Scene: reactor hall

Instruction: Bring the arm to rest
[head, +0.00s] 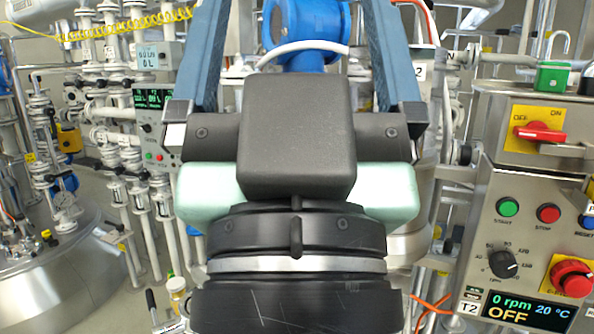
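My gripper (296,30) fills the middle of the head view, seen from behind, with its dark body and pale green sides at the end of my arm. Its two blue fingers stand wide apart, one on each side, and run up out of the top of the picture. Their tips are out of view. I see nothing held in the visible part of the gap. A blue motor housing (312,22) shows between the fingers, behind them; I cannot tell how far off.
A steel control panel (478,232) stands close at right, with a red rotary switch (538,132), buttons, a knob and a display (528,312) reading 0 rpm, 20 °C, OFF. Pipes and valves (110,140) crowd the left. A rounded steel vessel (65,275) is at lower left.

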